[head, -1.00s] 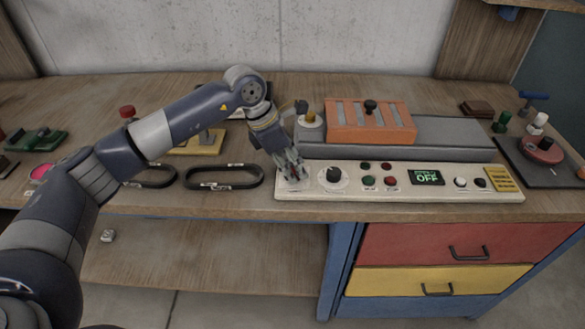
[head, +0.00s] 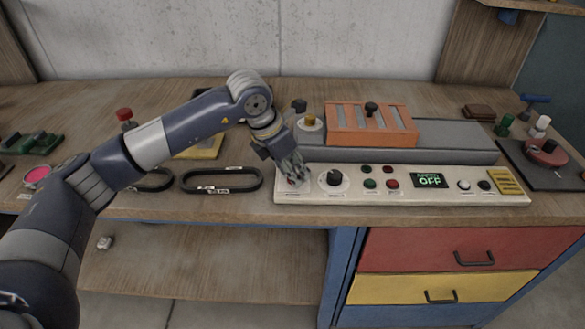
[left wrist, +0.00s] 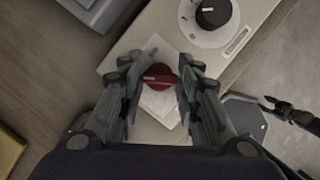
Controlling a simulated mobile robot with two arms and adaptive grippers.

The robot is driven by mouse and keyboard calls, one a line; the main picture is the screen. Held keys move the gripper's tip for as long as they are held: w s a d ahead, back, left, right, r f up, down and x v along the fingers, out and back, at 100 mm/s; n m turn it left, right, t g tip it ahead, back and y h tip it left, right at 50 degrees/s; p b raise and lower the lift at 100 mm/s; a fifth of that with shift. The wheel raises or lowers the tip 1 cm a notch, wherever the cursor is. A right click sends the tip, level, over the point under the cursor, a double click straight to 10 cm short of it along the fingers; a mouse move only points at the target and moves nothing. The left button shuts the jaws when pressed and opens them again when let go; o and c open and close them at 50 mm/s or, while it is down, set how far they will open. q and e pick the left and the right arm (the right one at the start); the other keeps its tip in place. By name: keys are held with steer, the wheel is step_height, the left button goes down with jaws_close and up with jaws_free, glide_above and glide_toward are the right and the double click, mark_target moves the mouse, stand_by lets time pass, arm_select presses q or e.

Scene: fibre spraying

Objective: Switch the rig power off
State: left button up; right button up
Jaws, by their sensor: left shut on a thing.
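The rig's white control panel (head: 410,197) lies along the bench front. Its small display (head: 429,181) reads "OFF" in green. A red rotary knob (left wrist: 160,77) sits on a white plate at the panel's left end. My left gripper (head: 294,181) points down over that end and is shut on the red knob; in the left wrist view its fingers (left wrist: 160,85) stand on both sides of the knob. In the head view the fingers mostly hide the knob. A black dial (head: 334,178) is just to the right, and it also shows in the left wrist view (left wrist: 212,13).
Red and green buttons (head: 391,184) sit right of the dial. Behind the panel stands a grey rig bed with an orange slotted block (head: 372,124). Black oval rings (head: 221,180) lie to the left. Drawers (head: 440,250) are below the bench front.

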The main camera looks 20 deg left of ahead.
arm_select(q)
steer(key=shift+c, duration=0.2)
steer(key=o, duration=1.1)
steer(key=shift+r, duration=0.1)
steer(key=v, duration=1.1)
steer(key=shift+s+a+r, duration=0.1)
steer(key=shift+a+r, duration=0.05)
steer(key=shift+r, duration=0.25)
